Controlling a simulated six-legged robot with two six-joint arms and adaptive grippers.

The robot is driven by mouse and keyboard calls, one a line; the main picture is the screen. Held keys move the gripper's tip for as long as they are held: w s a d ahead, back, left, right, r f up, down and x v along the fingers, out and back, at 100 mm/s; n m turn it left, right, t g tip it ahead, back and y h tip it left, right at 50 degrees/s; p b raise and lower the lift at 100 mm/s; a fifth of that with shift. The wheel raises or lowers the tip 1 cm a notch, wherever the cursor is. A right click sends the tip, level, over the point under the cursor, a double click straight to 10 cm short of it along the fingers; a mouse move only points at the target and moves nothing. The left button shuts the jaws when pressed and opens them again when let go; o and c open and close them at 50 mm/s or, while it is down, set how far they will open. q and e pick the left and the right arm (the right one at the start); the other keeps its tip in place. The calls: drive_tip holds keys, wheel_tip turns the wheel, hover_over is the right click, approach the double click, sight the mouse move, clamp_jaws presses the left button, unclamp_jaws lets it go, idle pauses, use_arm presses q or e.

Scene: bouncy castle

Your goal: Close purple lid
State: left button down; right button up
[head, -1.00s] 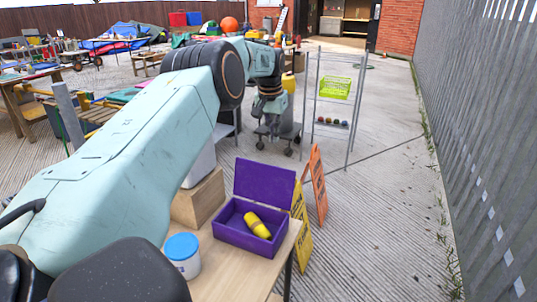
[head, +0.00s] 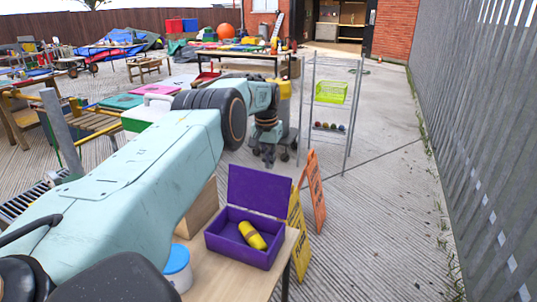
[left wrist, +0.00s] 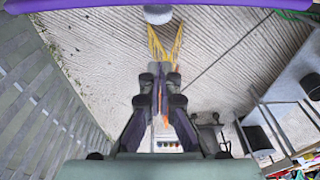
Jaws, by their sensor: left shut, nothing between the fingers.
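The purple lid (head: 259,190) stands open, raised at the back of a purple box (head: 233,247) on a wooden table. A yellow object with a dark band (head: 252,235) lies inside the box. My left gripper (head: 268,158) is beyond the lid, pointing down, with its fingers shut and empty. In the left wrist view its fingers (left wrist: 160,82) show close together, and a purple edge (left wrist: 228,22) crosses the top, apart from them. It looks like part of the lid or box. My right gripper is not in view.
A white tub with a blue lid (head: 177,268) stands left of the box, partly behind my arm. Orange (head: 314,190) and yellow (head: 298,235) folding signs stand right of the table. A wire rack (head: 329,110) stands farther back. The ground at right is clear.

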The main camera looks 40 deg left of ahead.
sight(259, 190)
use_arm(q)
drive_tip(key=shift+s+a+f, duration=0.1)
drive_tip(key=shift+s+f, duration=0.05)
drive_tip(key=shift+s, duration=0.2)
drive_tip(key=shift+s, duration=0.1)
drive_tip(key=s, duration=0.1)
drive_tip(key=s+d, duration=0.1)
drive_tip(key=s+p, duration=0.1)
drive_tip(key=shift+d+r, duration=0.15)
drive_tip(key=shift+r, duration=0.15)
idle(0.4)
idle(0.4)
